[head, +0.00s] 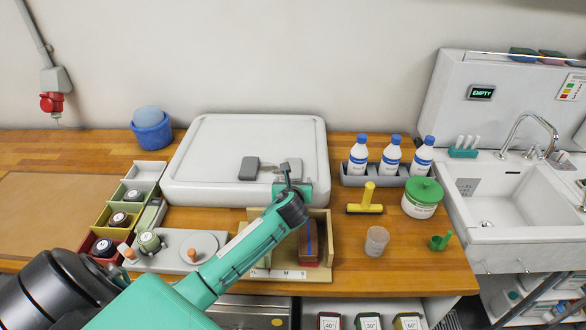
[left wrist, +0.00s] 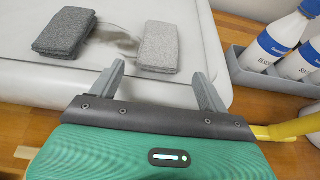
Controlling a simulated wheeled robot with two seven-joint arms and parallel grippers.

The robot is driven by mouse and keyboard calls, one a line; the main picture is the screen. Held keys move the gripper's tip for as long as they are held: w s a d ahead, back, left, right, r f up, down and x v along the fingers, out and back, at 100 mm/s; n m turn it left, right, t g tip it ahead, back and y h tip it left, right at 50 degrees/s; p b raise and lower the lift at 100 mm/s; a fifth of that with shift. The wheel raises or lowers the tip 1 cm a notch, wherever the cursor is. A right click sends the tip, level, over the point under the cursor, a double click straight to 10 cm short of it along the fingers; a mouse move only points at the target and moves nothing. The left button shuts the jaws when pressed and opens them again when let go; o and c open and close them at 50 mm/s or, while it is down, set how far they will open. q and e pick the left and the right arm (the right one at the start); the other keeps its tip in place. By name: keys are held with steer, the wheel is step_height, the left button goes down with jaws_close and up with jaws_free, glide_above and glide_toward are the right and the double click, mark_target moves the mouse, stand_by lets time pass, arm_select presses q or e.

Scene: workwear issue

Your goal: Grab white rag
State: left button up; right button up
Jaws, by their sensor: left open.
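The white rag (left wrist: 158,46) shows in the left wrist view as a folded, light grey-white pad lying on the large pale board. A dark grey folded rag (left wrist: 64,32) lies to its left, and also shows in the head view (head: 249,168). My left gripper (left wrist: 160,75) is open and empty, its two fingers on the near side of the white rag, pointing towards it. In the head view my left gripper (head: 290,181) is over the board's front right part and partly hides the white rag. My right gripper is not in view.
The pale board (head: 215,140) has a raised rim. White bottles with blue caps (head: 390,155) stand in a grey rack (head: 352,180) to the right. A wooden box (head: 322,272) sits below my arm.

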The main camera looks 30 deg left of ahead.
mark_target(293, 176)
arm_select(q)
steer(key=p+x, duration=0.1)
steer(key=x, duration=0.2)
steer(key=shift+w+a, duration=0.15)
steer(key=shift+a, duration=0.1)
steer(key=shift+w+a+f, duration=0.25)
steer(key=shift+w+a, duration=0.05)
steer(key=shift+w, duration=0.15)
steer(key=c, duration=1.1)
steer(key=shift+o, duration=0.2)
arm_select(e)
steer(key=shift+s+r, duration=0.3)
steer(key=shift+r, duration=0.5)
